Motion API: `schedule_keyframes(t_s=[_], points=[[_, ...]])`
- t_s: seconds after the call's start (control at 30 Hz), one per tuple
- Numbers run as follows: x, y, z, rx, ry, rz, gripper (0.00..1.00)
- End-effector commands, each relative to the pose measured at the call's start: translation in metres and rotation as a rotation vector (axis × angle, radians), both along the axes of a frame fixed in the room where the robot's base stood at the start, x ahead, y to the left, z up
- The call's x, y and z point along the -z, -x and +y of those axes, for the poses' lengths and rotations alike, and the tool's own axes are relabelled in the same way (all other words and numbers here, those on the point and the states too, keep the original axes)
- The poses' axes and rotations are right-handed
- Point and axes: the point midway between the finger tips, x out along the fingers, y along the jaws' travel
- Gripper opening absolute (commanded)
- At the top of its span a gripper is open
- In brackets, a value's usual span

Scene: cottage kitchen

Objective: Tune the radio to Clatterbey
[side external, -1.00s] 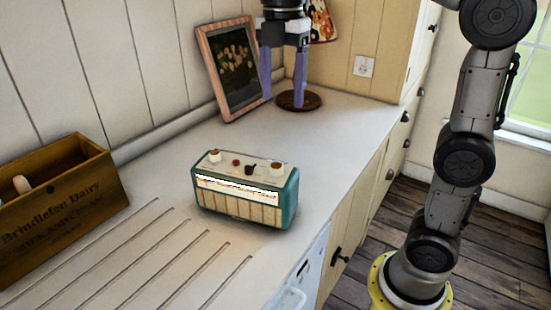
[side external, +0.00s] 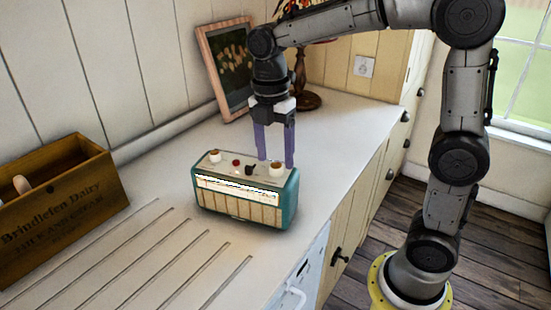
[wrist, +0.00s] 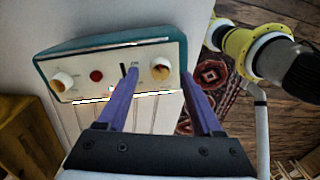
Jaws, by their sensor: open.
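The radio (side external: 240,200) is teal with a cream top and a lit dial strip on its front. It stands upright on the counter. Its top bears a right knob (side external: 276,168), a left knob (side external: 214,156), a red button (side external: 236,162) and a small dark lever (side external: 250,169). In the wrist view the right knob (wrist: 160,72) shows between my fingers' lines, with the left knob (wrist: 62,82) further left. My gripper (side external: 276,163) is open and empty, fingers pointing down at the right knob. I cannot tell whether they touch it. The dial's lettering is unreadable.
A wooden dairy crate (side external: 60,210) stands at the left. A framed picture (side external: 226,68) leans against the wall behind, near a lamp base (side external: 304,98). The counter (side external: 340,125) right of the radio is clear, then its edge drops away.

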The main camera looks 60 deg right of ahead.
Motion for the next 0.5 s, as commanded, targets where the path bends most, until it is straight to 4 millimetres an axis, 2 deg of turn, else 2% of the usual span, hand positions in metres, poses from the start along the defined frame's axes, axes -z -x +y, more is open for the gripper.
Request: schedule_keyframes(t_s=[0.2, 0.5], points=[[0.016, 0.001, 0.0, 0.0, 0.0, 0.001, 0.67], [0.017, 0.001, 0.0, 0.0, 0.0, 0.001, 0.66]])
